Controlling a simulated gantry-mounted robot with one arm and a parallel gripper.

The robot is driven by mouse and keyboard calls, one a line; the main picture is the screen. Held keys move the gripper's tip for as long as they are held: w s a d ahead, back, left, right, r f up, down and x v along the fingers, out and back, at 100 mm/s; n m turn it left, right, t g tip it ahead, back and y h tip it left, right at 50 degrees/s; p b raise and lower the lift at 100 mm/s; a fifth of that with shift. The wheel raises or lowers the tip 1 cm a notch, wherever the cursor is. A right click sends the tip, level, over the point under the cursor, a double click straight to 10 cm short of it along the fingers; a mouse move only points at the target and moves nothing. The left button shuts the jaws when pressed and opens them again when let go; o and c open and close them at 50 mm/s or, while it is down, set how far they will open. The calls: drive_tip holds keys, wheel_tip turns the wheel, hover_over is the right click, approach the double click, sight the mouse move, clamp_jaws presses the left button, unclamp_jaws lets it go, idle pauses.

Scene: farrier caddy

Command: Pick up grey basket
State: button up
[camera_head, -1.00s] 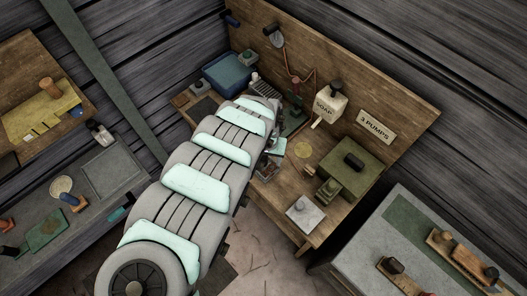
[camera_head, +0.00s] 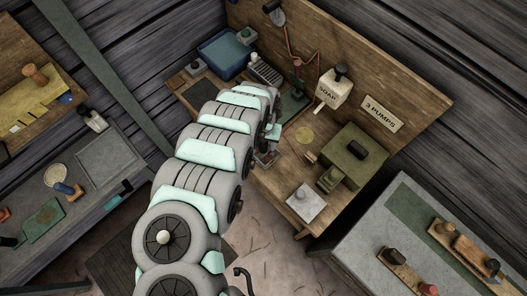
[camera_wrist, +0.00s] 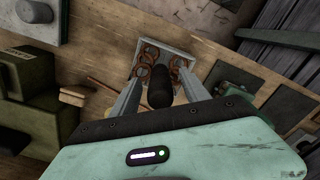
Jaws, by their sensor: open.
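The grey basket (camera_wrist: 177,50) appears in the wrist view as a shallow grey tray holding several rusty-brown rings. I cannot tell how deep the fingers reach. In the head view my gripper (camera_head: 268,150) is over the front part of the wooden bench, and my arm and gripper largely hide the basket there.
A grey worktop (camera_head: 365,255) is at lower right.

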drive_tip(key=shift+f, duration=1.3)
drive_tip(key=shift+c, duration=0.4)
clamp_jaws()
